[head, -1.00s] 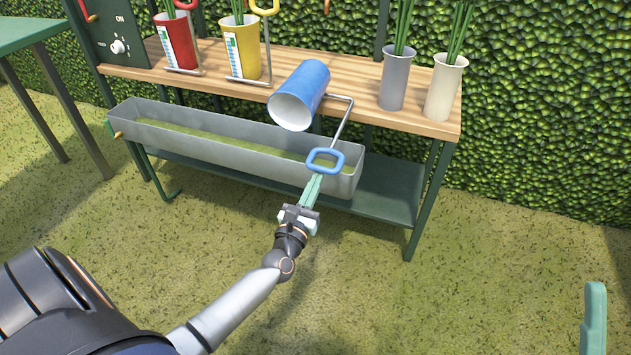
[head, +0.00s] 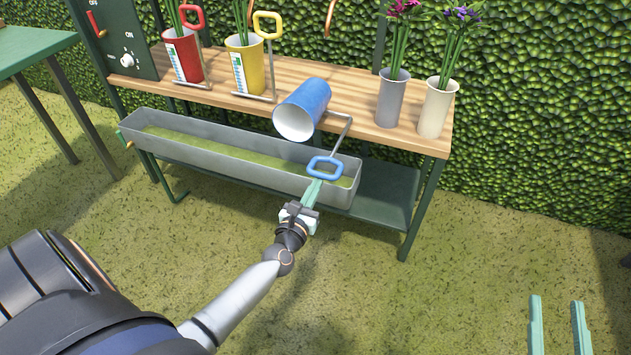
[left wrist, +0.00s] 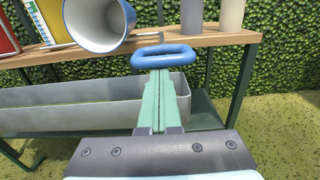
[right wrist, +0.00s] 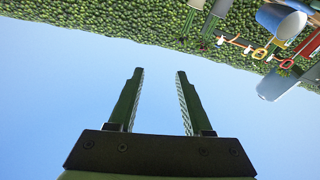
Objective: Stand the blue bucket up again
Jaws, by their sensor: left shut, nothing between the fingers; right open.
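The blue bucket (head: 306,104) lies on its side on the wooden bench (head: 350,115), its white mouth facing the front edge. A metal rod with a blue loop handle (head: 325,168) sticks out in front of the bench, beside the bucket. My left gripper (head: 313,192) is shut and empty, its fingertips at the loop. In the left wrist view the loop (left wrist: 163,50) is right at the fingertips, and the bucket (left wrist: 98,22) is beyond to the left. Whether the fingertips touch the loop is unclear. My right gripper (head: 557,305) is open and empty at the lower right, far from the bucket.
A grey trough (head: 230,157) hangs below the bench front. Red (head: 183,58) and yellow (head: 245,63) buckets with loop handles stand at left. Grey (head: 391,100) and cream (head: 436,108) vases with flowers stand at right. A hedge is behind; the grass at right is clear.

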